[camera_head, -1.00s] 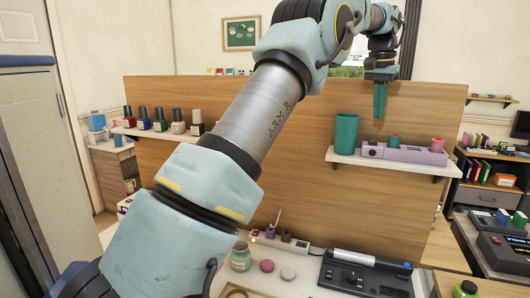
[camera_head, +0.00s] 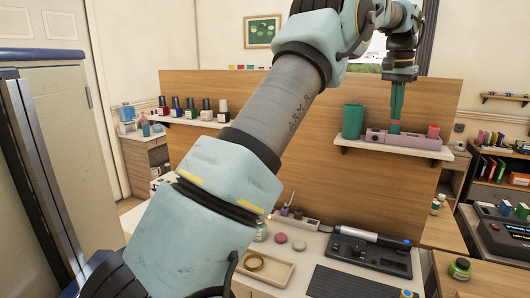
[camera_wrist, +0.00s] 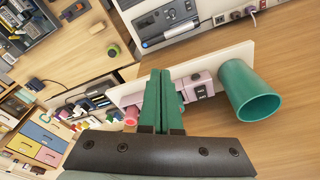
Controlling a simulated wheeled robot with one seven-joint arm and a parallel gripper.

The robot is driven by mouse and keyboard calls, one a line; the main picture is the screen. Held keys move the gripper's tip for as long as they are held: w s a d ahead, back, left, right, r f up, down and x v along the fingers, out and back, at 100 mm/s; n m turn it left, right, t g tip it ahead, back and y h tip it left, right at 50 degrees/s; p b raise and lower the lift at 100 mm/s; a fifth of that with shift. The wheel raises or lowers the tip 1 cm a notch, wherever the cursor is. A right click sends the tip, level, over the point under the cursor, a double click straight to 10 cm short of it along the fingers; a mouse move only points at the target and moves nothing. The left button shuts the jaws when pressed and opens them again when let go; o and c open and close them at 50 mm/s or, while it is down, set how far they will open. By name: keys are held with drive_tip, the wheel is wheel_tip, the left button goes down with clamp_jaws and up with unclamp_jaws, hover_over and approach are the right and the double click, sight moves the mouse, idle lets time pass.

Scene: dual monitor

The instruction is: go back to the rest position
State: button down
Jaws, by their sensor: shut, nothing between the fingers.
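My gripper (camera_head: 396,107) points down over the small shelf on the wooden panel, with its green fingers together and nothing between them. In the head view its fingertips overlap the lilac holder (camera_head: 376,136) and a small red-topped item (camera_head: 395,125); whether they touch cannot be told. In the wrist view the closed fingers (camera_wrist: 163,76) stretch across the shelf edge, and part of the lilac holder (camera_wrist: 200,90) shows beside them. My arm crosses the middle of the head view and hides part of the panel and desk.
The green cup (camera_head: 352,121) stands on the small shelf (camera_head: 435,152), left of my gripper. Several bottles stand on the left shelf (camera_head: 185,121). The desk below holds a tan tray (camera_head: 262,270), a black device (camera_head: 350,254) and a keyboard (camera_head: 352,283).

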drive_tip(key=a+f+n+b, duration=0.15)
drive_tip(key=a+f, duration=0.25)
drive_tip(key=a, duration=0.4)
drive_tip(key=s+a+f+n, duration=0.1)
drive_tip(key=a+f+n, duration=0.1)
drive_tip(key=a+f, duration=0.45)
drive_tip(key=a+f+n+b, duration=0.1)
drive_tip(key=a+f, duration=0.1)
drive_tip(key=a, duration=0.8)
drive_tip(key=s+a+f+n+b, duration=0.1)
drive_tip(key=s+a+f+n, duration=0.1)
drive_tip(key=s+a+f, duration=0.4)
drive_tip(key=s+a+f+n+y+b, duration=0.1)
drive_tip(key=s+a+f+n, duration=0.2)
drive_tip(key=s+a+f, duration=0.4)
drive_tip(key=s+a, duration=0.5)
drive_tip(key=s, duration=0.1)
drive_tip(key=shift+s+a+f+t+b, duration=0.15)
drive_tip(key=shift+s+a+t+b, duration=0.1)
drive_tip(key=shift+t+b, duration=0.1)
